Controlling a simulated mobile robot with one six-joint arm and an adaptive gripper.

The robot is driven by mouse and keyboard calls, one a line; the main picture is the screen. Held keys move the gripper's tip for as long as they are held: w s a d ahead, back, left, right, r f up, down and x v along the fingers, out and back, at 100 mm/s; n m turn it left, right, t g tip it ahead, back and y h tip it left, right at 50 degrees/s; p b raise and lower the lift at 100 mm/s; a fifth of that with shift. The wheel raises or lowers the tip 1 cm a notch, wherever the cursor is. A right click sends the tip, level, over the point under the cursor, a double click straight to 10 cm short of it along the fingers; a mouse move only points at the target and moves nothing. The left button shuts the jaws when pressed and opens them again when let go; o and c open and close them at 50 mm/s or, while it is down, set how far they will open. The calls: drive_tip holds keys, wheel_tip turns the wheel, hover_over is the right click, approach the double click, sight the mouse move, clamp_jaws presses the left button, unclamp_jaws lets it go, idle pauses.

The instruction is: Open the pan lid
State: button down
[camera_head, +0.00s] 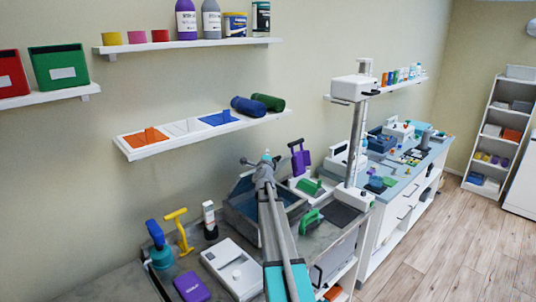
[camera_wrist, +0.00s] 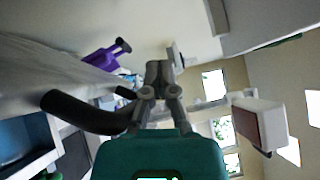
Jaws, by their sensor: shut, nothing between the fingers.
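A grey pan (camera_head: 240,213) with a blue inside stands on the counter, behind and left of my arm. Its inside shows, so it looks at least partly open. My arm hides much of it, and I cannot make out the lid's exact position. My gripper (camera_head: 266,158) is above the pan's back side, shut and empty. In the wrist view my gripper (camera_wrist: 158,72) points away from a black curved bar (camera_wrist: 85,112), perhaps a handle, beside the fingers. I cannot tell whether they touch. A blue-lined opening (camera_wrist: 22,138) shows at the lower left.
A wall shelf (camera_head: 200,135) hangs above left. A white box (camera_head: 232,267) and purple case (camera_head: 191,287) lie in front.

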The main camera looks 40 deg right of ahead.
drive_tip(key=shift+w+a+f, duration=0.15)
drive_tip(key=shift+a+f, duration=0.05)
drive_tip(key=shift+s+f, duration=0.3)
drive_tip(key=shift+s, duration=0.45)
drive_tip(key=s+d+b+v, duration=0.1)
drive_tip(key=b+v, duration=0.1)
drive_tip(key=v, duration=1)
drive_tip(key=w+a+f+n+y, duration=0.1)
drive_tip(key=a+f+n+y, duration=0.1)
drive_tip(key=a, duration=0.5)
drive_tip(key=w+a+f+n+y, duration=0.2)
drive_tip(key=a+n+y, duration=0.3)
drive_tip(key=a+n, duration=0.1)
drive_tip(key=w+a+f+n+y+p, duration=0.1)
drive_tip(key=a+f+n+y, duration=0.2)
drive_tip(key=a, duration=0.4)
drive_tip(key=shift+w+a+n+g+y, duration=0.3)
drive_tip(key=shift+a+n+y, duration=0.15)
drive_tip(key=shift+n, duration=0.55)
drive_tip(key=shift+d+f, duration=0.1)
drive_tip(key=shift+f, duration=0.05)
